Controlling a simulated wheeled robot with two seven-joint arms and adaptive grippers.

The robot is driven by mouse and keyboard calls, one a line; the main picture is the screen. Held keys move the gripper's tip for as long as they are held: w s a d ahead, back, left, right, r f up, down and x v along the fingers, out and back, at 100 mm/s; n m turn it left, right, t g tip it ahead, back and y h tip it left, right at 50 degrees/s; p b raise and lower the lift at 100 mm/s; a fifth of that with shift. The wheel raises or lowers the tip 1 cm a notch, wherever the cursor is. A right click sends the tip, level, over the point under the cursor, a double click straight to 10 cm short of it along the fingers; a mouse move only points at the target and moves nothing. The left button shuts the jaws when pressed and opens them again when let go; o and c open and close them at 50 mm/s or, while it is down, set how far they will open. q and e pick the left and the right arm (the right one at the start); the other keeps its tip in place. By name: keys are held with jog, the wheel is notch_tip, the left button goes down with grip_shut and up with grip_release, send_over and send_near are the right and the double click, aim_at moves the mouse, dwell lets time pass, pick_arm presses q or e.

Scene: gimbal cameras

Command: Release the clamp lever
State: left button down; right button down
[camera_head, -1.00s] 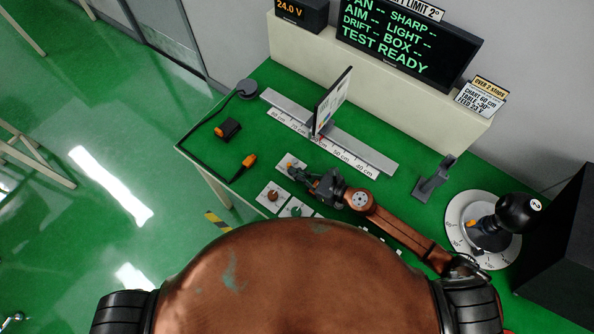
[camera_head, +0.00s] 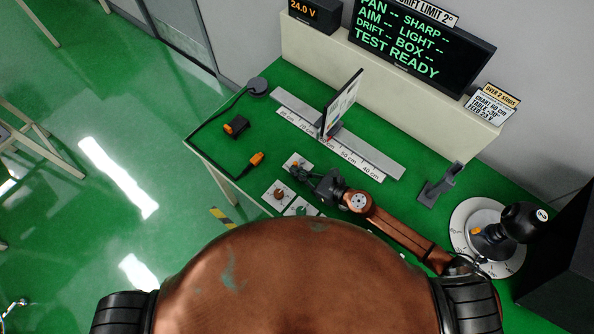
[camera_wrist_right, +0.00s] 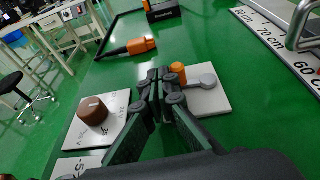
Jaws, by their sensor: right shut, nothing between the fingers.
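A white plate (camera_wrist_right: 212,103) on the green bench carries a grey lever (camera_wrist_right: 207,83) with an orange end piece (camera_wrist_right: 178,71). I take this for the clamp lever, but no label confirms it. The plate also shows in the head view (camera_head: 293,158). My right gripper (camera_wrist_right: 160,75) is shut and empty, its fingertips just left of the orange piece in the wrist view. I cannot tell if they touch it. In the head view the right gripper (camera_head: 303,172) covers part of the plate. My left gripper is not in view.
A plate with a brown knob (camera_wrist_right: 93,111) lies left of the gripper. An orange-ended cable plug (camera_head: 256,160), a black block (camera_head: 236,126), a ruled rail (camera_head: 365,158) with an upright panel (camera_head: 343,103), a grey stand (camera_head: 440,186) and a round dial table (camera_head: 463,215) share the bench.

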dwell(0.8)
jog(key=v, duration=1.2)
